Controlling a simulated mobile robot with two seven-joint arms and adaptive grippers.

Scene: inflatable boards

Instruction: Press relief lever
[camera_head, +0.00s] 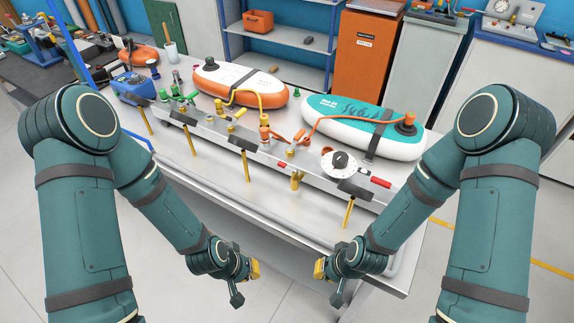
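A long grey metal manifold (222,137) lies along the workbench (205,180). A small red handle (376,182) sits at the right end beside a round white dial (340,162). No readable label shows which one is the relief lever. My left gripper (253,269) and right gripper (319,268) hang in front of the bench's near edge, apart from the levers. Their finger openings are too small to judge.
A white-and-orange board (240,82) and a teal-and-white board (362,124) lie behind the manifold, with hoses running to them. A blue pump-like device (133,85) stands at the left. Shelves (285,50) and an orange cabinet (362,55) stand behind. The bench's front strip is clear.

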